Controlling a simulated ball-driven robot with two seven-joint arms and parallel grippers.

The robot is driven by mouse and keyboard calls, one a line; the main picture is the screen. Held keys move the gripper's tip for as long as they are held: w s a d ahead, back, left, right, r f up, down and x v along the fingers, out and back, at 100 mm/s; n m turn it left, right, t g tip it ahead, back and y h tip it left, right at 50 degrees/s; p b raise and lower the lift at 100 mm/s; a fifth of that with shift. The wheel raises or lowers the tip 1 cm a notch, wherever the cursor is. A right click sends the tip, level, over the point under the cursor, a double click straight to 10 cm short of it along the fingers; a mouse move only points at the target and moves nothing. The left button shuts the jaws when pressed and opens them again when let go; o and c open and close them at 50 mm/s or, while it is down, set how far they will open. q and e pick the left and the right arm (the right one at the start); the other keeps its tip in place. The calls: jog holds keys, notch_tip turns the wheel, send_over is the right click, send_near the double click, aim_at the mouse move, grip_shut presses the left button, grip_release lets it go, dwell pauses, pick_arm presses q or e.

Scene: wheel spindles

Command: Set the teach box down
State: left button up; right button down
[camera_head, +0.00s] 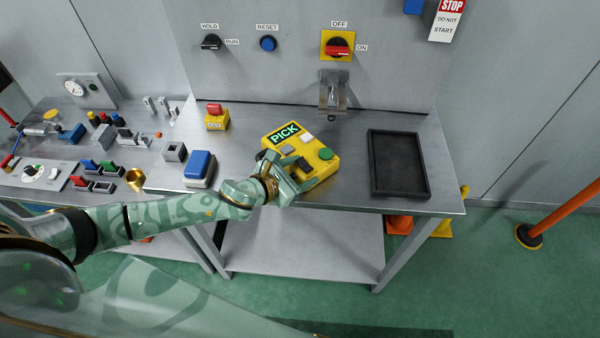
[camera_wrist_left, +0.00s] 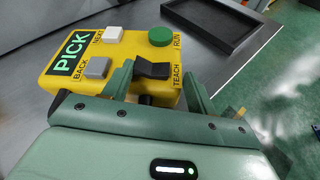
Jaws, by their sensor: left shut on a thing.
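The teach box (camera_head: 323,167) is a yellow box with a PICK label, grey and white buttons, a green button and a black rocker switch. In the head view it is at the middle of the steel bench (camera_head: 350,195), near the front edge. My left gripper (camera_head: 294,172) is shut on its near side. In the left wrist view the teach box (camera_wrist_left: 125,55) fills the upper middle, with the gripper's fingers (camera_wrist_left: 160,85) on either side of the black switch. I cannot tell whether the box touches the bench. My right gripper is not in view.
An empty black tray (camera_head: 428,180) lies to the right of the teach box. A blue-topped box (camera_head: 199,168) and a small yellow box with a red top (camera_head: 216,120) stand to the left. A metal bracket (camera_head: 333,92) juts from the panel behind.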

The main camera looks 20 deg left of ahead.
pick_arm(q)
jog(key=shift+r, duration=0.2)
jog(key=shift+f, duration=0.15)
jog(key=o, duration=1.6)
jog(key=shift+f, duration=0.1)
jog(key=shift+r, duration=0.2)
jog(key=p+v, duration=0.1)
jog(key=v, duration=1.1)
jog(key=shift+s, duration=0.1)
